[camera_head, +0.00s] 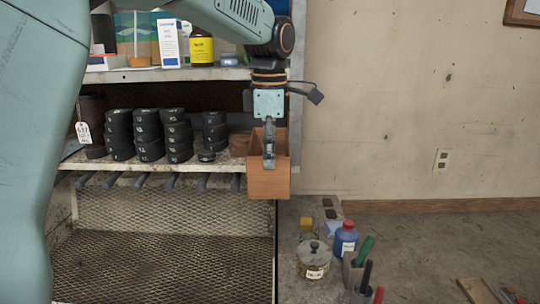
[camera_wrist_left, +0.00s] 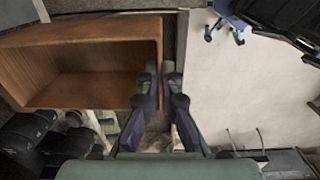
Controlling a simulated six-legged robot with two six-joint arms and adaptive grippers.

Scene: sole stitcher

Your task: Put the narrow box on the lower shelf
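The narrow box is a brown, open-topped wooden box (camera_head: 268,184), upright at the right end of the lower shelf (camera_head: 215,168), overlapping its front edge in the head view. I cannot tell whether it touches the shelf. My left gripper (camera_head: 269,158) points down into the box's top, its fingers close together. In the left wrist view, the fingers (camera_wrist_left: 161,80) sit on either side of the right wall of the box (camera_wrist_left: 70,37), which looks pinched between them. The box's interior looks empty there.
Stacks of black round tins (camera_head: 148,135) fill the lower shelf left of the box. The upper shelf (camera_head: 150,75) holds cartons and a yellow-labelled bottle (camera_head: 201,46). Below right, a bench holds a glass jar (camera_head: 313,260) and a blue bottle (camera_head: 345,238).

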